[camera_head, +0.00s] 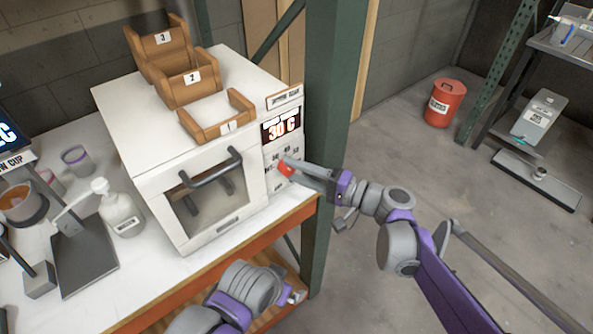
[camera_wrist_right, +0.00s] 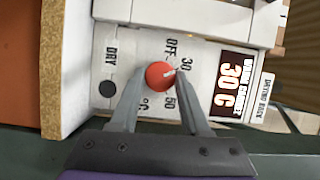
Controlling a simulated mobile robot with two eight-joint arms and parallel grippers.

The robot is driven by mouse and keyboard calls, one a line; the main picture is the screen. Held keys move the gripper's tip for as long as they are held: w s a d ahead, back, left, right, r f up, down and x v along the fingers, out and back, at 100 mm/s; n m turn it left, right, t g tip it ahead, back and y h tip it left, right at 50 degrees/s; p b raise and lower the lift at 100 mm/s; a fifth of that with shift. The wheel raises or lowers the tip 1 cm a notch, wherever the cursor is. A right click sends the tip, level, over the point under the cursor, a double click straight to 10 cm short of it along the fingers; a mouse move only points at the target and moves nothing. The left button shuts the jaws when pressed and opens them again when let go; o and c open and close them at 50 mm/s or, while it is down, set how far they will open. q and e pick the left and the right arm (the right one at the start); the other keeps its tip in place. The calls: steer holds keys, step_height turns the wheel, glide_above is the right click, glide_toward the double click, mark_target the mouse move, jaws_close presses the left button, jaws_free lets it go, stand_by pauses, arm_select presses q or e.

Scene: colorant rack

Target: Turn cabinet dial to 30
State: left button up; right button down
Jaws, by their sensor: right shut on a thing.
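The white drying cabinet (camera_head: 150,140) stands on the bench with its panel at its right side. Its red dial (camera_wrist_right: 159,75) has a white pointer mark turned toward the 30 label. The dial's red edge also shows in the head view (camera_head: 285,168). The panel display (camera_wrist_right: 231,76) reads 30 C; it reads the same in the head view (camera_head: 282,127). My right gripper (camera_wrist_right: 160,80) is shut on the dial, one finger on each side. My left arm's end (camera_head: 290,296) is low in front of the bench; its fingers cannot be made out clearly.
Numbered orange trays (camera_head: 205,115) sit on the cabinet top. A white pump bottle (camera_head: 122,215) and a scale (camera_head: 80,255) stand to its left. A green post (camera_head: 332,100) rises close behind my right gripper. A red bin (camera_head: 444,103) is on the floor.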

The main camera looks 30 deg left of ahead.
steer(key=shift+c, duration=1.8)
jaws_free()
steer(key=d, duration=1)
steer(key=shift+w+d, duration=0.15)
steer(key=shift+d, duration=0.25)
steer(key=s+d+f+t+h+p, duration=0.2)
steer(key=s+d+h, duration=0.3)
steer(key=d, duration=0.5)
steer(key=s+d+f+t+h+p, duration=0.2)
steer(key=s+d+h+p, duration=0.2)
steer(key=d, duration=0.6)
steer(key=s+d+f+m+t+h+p, duration=0.1)
steer(key=s+d+f+h+p, duration=0.1)
steer(key=s+d+h, duration=0.5)
steer(key=d+h+p, duration=0.1)
steer(key=d+h, duration=0.1)
steer(key=d, duration=0.1)
steer(key=shift+s+d+f+t, duration=0.2)
steer(key=shift+d+f+t, duration=0.1)
steer(key=shift+d+t, duration=0.1)
